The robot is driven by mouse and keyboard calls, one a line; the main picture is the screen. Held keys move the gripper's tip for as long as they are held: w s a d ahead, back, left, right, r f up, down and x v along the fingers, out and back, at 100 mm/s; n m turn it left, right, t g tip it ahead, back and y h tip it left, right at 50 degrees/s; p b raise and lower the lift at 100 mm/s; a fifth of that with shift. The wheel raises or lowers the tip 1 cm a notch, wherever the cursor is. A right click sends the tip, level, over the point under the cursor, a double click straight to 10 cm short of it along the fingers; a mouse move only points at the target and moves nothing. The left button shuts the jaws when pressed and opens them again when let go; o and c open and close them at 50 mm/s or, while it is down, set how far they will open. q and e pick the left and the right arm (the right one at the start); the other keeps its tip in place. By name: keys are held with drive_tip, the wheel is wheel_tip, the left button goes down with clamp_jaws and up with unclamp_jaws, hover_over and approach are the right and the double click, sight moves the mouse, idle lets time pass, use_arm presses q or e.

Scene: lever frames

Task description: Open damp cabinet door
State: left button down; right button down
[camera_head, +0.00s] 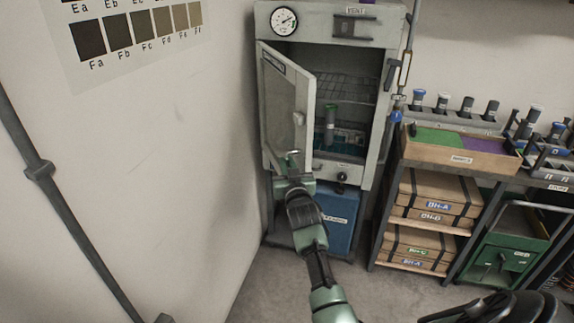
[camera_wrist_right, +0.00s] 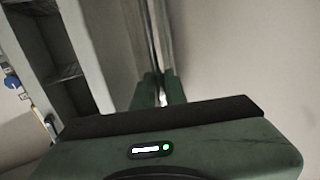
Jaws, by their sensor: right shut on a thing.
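The damp cabinet (camera_head: 382,100) stands against the back wall. Its door (camera_head: 287,100) is hinged on the left and swung part-way open, so the inside shows. A small light latch piece (camera_head: 298,119) is on the door near its free edge. My right gripper (camera_head: 290,168) is at the door's lower end, shut on the door. In the right wrist view its fingers (camera_wrist_right: 159,94) close at the lower end of a narrow upright strip; what exactly lies between them is hard to tell. My left gripper is not in view.
Inside the cabinet are a wire shelf (camera_head: 345,88) and a green-topped tube (camera_head: 331,122). A blue box (camera_head: 338,215) stands below. On the right is a rack with boxes (camera_head: 436,189) and a tray (camera_head: 458,158). Bare wall lies left of the door.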

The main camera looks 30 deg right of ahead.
drive_tip(key=shift+r, duration=0.3)
drive_tip(key=c, duration=1.7)
unclamp_jaws()
drive_tip(key=shift+w, duration=0.1)
drive_tip(key=shift+w+f, duration=0.1)
drive_tip(key=shift+f, duration=0.15)
drive_tip(key=v, duration=0.7)
drive_tip(key=shift+s+a+b, duration=0.15)
drive_tip(key=shift+s+b, duration=0.2)
